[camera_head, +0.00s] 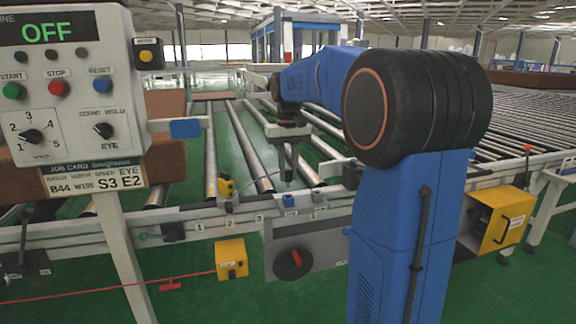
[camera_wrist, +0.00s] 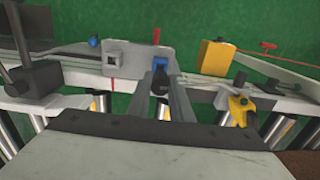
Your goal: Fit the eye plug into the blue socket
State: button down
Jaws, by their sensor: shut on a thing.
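My gripper (camera_head: 288,180) points down over the near rail of the roller conveyor. In the wrist view, the gripper (camera_wrist: 161,92) is shut on a small dark piece, which I take to be the eye plug (camera_wrist: 161,87); the fingers hide much of it. The blue socket (camera_head: 289,201) sits on the rail just below the fingertips in the head view. It also shows in the wrist view (camera_wrist: 159,64), just beyond the plug. I cannot tell whether plug and socket touch. The yellow eye (camera_head: 226,187) is on the rail to the left, with a thin cable toward my gripper.
A control panel (camera_head: 62,75) reading OFF stands at the left. A rotary switch with a red handle (camera_head: 294,262) and a yellow box (camera_head: 231,259) are below the rail. Another yellow box (camera_head: 496,220) is at the right. Rollers (camera_head: 246,150) lie behind the rail.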

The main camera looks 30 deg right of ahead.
aim_at(288, 181)
jog(key=shift+f, duration=1.15)
jog(key=shift+f, duration=1.65)
dwell(0.8)
jog(key=c, duration=1.5)
grip_release()
notch_tip(288, 181, up, 17)
jog(key=shift+r, duration=0.2)
jog(key=s+a+f+n+t, duration=0.1)
jog(key=s+a+f, duration=0.4)
jog(key=s+f, duration=0.3)
jog(key=s+a+f+n+t, duration=0.1)
jog(key=s+a+f+t, duration=0.1)
jog(key=s+a+f, duration=0.3)
jog(key=s+a+f+n+t, duration=0.1)
jog(key=s+a+f, duration=0.4)
jog(key=s+f, duration=0.7)
jog(key=shift+s+a+t, duration=0.2)
jog(key=shift+s, duration=1.1)
jog(key=shift+s+a+t, duration=0.2)
jog(key=shift+s, duration=1.1)
